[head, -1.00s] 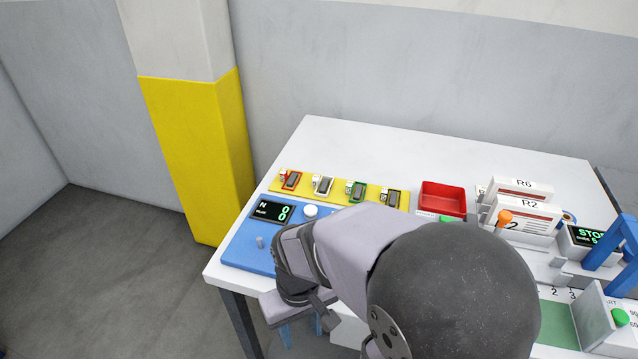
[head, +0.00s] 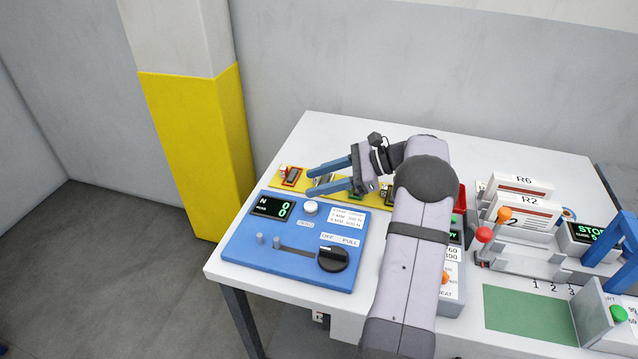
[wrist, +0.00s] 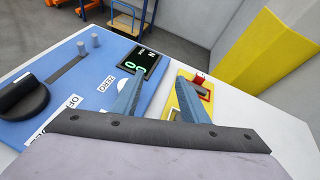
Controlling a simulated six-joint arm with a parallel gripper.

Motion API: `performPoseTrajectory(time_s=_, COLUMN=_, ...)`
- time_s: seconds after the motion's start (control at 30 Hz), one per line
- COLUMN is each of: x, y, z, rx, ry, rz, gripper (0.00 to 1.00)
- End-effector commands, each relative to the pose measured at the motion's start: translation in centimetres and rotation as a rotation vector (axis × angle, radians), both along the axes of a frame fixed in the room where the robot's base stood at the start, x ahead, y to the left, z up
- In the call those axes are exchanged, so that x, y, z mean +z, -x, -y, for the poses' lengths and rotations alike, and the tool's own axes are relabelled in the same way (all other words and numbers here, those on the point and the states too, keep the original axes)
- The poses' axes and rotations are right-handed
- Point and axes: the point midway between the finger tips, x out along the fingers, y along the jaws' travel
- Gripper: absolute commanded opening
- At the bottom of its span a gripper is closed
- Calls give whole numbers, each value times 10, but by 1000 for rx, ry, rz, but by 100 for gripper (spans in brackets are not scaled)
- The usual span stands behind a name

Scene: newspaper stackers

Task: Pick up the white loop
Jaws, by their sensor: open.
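Loops in several colours sit in a row on a yellow strip (head: 268,184). The white loop (head: 321,180) is second from the left in the head view and partly covered by my gripper's blue fingers. My gripper (head: 317,181) is open, its fingers pointing left over the strip at the white loop's place. In the wrist view my gripper's fingers (wrist: 156,80) are spread and nothing is seen held between them. There the white loop cannot be made out clearly, with the right finger over that part of the strip. I cannot tell the fingers' height over it.
A red loop (head: 291,177) lies just left of the white one. A blue panel (head: 290,265) with a display, knob and pegs lies in front. A red bin (head: 461,197) is partly behind my arm. White cards (head: 524,213) stand at the right.

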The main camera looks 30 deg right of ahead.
Motion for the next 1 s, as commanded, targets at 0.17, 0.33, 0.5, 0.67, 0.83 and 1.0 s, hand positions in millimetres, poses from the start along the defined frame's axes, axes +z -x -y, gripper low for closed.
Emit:
performPoseTrajectory(time_s=0.17, x=-16, y=-19, z=55, rx=-196, ry=-78, rz=-53, gripper=41)
performPoseTrajectory(time_s=0.33, x=-19, y=-25, z=76, rx=-270, ry=-114, rz=-73, gripper=41)
performPoseTrajectory(time_s=0.5, x=-20, y=-28, z=75, rx=-277, ry=-119, rz=-76, gripper=41)
performPoseTrajectory(time_s=0.67, x=-24, y=-36, z=67, rx=-274, ry=-118, rz=-77, gripper=41)
performPoseTrajectory(time_s=0.83, x=-27, y=-40, z=63, rx=-274, ry=-117, rz=-76, gripper=41)
performPoseTrajectory(time_s=1.0, x=-29, y=-44, z=59, rx=-273, ry=-117, rz=-76, gripper=41)
